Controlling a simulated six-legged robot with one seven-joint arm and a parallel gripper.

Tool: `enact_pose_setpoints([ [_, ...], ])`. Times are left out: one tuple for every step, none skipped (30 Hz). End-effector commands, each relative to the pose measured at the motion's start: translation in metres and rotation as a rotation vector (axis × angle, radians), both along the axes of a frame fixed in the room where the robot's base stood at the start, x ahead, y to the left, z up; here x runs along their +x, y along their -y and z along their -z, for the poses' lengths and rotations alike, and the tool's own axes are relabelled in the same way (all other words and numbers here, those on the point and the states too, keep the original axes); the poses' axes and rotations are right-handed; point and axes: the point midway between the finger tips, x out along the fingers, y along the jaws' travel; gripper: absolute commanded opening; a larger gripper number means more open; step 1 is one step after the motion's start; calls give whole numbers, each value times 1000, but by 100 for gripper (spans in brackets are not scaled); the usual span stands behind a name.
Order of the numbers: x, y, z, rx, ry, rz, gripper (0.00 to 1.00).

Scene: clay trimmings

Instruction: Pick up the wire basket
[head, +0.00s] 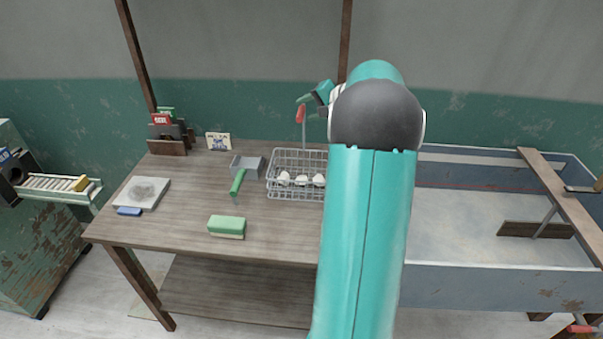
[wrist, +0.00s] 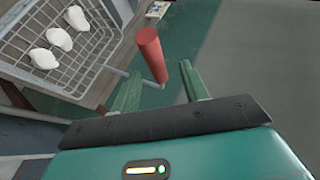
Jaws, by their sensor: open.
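The wire basket (head: 296,160) stands on the wooden table, partly hidden on its right by my arm. It holds several white clay lumps (head: 301,180). A red grip (head: 300,114) on a thin metal rod rises at its far side. In the wrist view the basket (wrist: 88,66) is at upper left, and its red grip (wrist: 150,50) shows at the opening between my fingers. My gripper (wrist: 161,72) is open, with one green finger on each side of the grip's line. In the head view my gripper (head: 303,98) is just above the red grip. Contact cannot be told.
A grey dustpan (head: 247,162) and green-handled tool (head: 237,183) lie left of the basket. A green sponge block (head: 227,226) is in front. A pale slab (head: 142,192) lies at left. A grey trough (head: 480,210) adjoins the table at right.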

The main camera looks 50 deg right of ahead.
Motion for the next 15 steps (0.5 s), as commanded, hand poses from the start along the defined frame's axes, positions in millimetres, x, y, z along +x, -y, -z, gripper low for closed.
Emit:
enact_pose_setpoints([
  [2, 0, 2, 0, 0, 0, 45],
  [3, 0, 3, 0, 0, 0, 45],
  [5, -1, 4, 0, 0, -1, 45],
  [7, -1, 6, 1, -1, -2, 45],
  [10, -2, 7, 1, -1, -2, 45],
  [14, -2, 10, 1, -1, -2, 45],
  [18, -3, 13, 1, -1, -2, 45],
  [23, -3, 16, 1, -1, -2, 45],
  [28, -4, 20, 2, -1, -3, 45],
  [32, -5, 22, 2, 0, -4, 45],
  [36, -5, 24, 2, 0, -3, 45],
  [40, -5, 27, 1, -1, -2, 45],
  [42, -5, 28, 0, -1, -2, 45],
  [44, -6, 29, 0, 0, -1, 45],
  [46, -6, 30, 0, 1, -2, 45],
])
